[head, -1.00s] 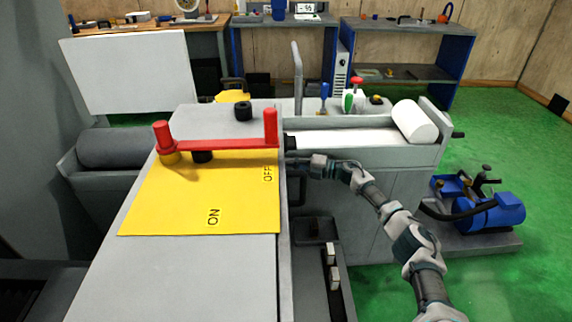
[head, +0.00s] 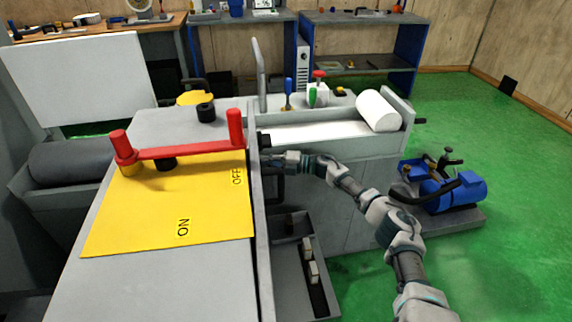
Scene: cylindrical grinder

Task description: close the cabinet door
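My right arm reaches in from the lower right. Its gripper (head: 272,161) is at the right side of the grey machine, just beyond the upright edge (head: 261,240) beside the yellow panel. Its fingertips are partly hidden or too small to read, so I cannot tell whether it is open or shut. A dark handle-like loop (head: 277,186) shows just below it. Grey cabinet fronts (head: 368,185) stand behind the arm. Which panel is the cabinet door, and how far it stands open, is not clear. My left gripper is not in view.
A red lever (head: 190,150) lies across the yellow ON/OFF panel (head: 170,205). A grey tray (head: 325,290) with small white blocks sits low beside the machine. A blue motor unit (head: 455,192) stands on the right. Green floor (head: 510,170) is clear beyond it.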

